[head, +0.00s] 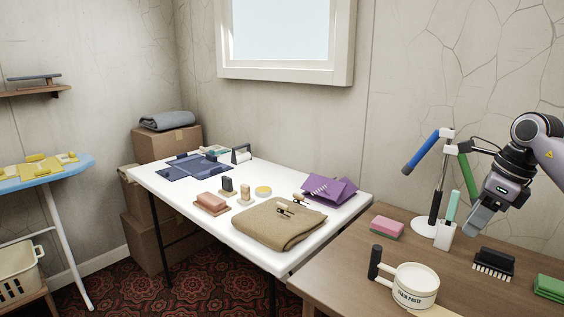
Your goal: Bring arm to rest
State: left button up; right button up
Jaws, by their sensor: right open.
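My right arm comes in from the right edge, bent down at the wrist. My right gripper (474,229) is open and points down and left above the wooden table (345,268). It appears empty and stands apart from the things below it. The black-backed brush (494,262) lies below and to its right. The white holder (445,236) with a mint-green handle stands just left of the fingers. My left gripper does not show.
On the wooden table are a pink sponge (387,228), a stain paste tub (415,285), a lamp-like stand (430,228) and green pads (549,287). A white table (300,185) holds a folded brown cloth (278,222) and purple cloth (328,191). Room above the tables is mostly free.

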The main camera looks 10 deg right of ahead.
jog(key=s+a+f+m+t+y, duration=0.1)
jog(key=a+f+m+t+y, duration=0.25)
jog(key=a, duration=0.75)
jog(key=a+f+m+t+y, duration=0.1)
jog(key=a+f+m+y, duration=0.25)
jog(key=a+y, duration=0.5)
jog(key=s+a+f+m+t+y, duration=0.1)
jog(key=a+f+m+t+y, duration=0.3)
jog(key=a, duration=0.9)
jog(key=s+d+f+m+h, duration=0.2)
jog(key=s+f+m+h, duration=0.6)
jog(key=f+m, duration=0.4)
jog(key=s+d+f+m+h+p, duration=0.1)
jog(key=s+d+f+m+h, duration=0.2)
jog(key=m, duration=1.5)
jog(key=s+f+h, duration=0.4)
jog(key=s+f, duration=0.4)
jog(key=shift+s+d+f+m+h, duration=0.25)
jog(key=shift+d+f+m+h, duration=0.05)
jog(key=shift+d+f+h, duration=0.1)
jog(key=shift+g, duration=0.25)
